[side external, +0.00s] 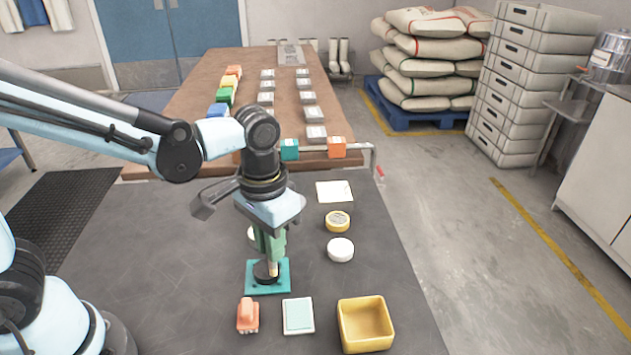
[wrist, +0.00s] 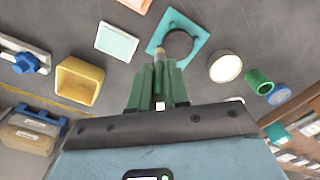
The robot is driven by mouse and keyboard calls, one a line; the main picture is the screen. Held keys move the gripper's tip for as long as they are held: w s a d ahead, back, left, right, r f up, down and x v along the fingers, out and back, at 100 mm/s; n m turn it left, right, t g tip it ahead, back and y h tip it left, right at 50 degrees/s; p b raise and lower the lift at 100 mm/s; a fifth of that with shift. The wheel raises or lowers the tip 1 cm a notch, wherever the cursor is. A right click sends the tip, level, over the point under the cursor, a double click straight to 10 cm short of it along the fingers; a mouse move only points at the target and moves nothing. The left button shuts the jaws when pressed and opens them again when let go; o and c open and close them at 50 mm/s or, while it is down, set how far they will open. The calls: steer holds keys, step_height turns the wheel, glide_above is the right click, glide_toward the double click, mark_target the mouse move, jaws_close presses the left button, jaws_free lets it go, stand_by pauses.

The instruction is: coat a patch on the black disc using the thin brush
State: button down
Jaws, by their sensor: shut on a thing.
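The black disc (side external: 262,271) sits on a square teal plate (side external: 281,285) at the front middle of the dark table. The disc (wrist: 180,44) and plate (wrist: 196,23) also show in the wrist view. My gripper (side external: 270,240), with green fingers, points down over the disc. In the wrist view my gripper (wrist: 158,85) is shut on the thin brush (wrist: 159,62). The brush's pale tip (side external: 273,268) is at the disc, on its right part in the side view. I cannot tell whether it touches. No coated patch is clearly visible.
An orange block-like tool (side external: 248,316), a white tray with a pale green inside (side external: 298,316) and a yellow bin (side external: 366,327) stand along the front. The table's left part is clear.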

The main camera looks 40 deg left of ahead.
steer(key=shift+w+a+f, duration=0.35)
steer(key=shift+a+f, duration=0.2)
steer(key=shift+a, duration=0.25)
steer(key=shift+w+a+f, duration=0.1)
steer(key=shift+w+a, duration=0.25)
steer(key=shift+a, duration=0.55)
steer(key=shift+w+a, duration=0.35)
steer(key=shift+a, duration=0.5)
steer(key=shift+s+d, duration=0.35)
steer(key=shift+d, duration=0.5)
steer(key=shift+s+d, duration=0.3)
steer(key=shift+d, duration=0.5)
steer(key=shift+s+d, duration=0.35)
steer(key=shift+d, duration=0.5)
steer(key=shift+s, duration=0.25)
steer(key=shift+a, duration=0.3)
steer(key=shift+w+a, duration=0.3)
steer(key=shift+a, duration=0.45)
steer(key=shift+w+a, duration=0.3)
steer(key=shift+a, duration=0.45)
steer(key=shift+w+a, duration=0.3)
steer(key=shift+a, duration=0.45)
steer(key=shift+s+d, duration=0.35)
steer(key=shift+d, duration=0.5)
steer(key=shift+s+d, duration=0.35)
steer(key=shift+d, duration=0.5)
steer(key=shift+s+d, duration=0.35)
steer(key=shift+d, duration=0.5)
steer(key=shift+r, duration=4)
steer(key=shift+w, duration=0.1)
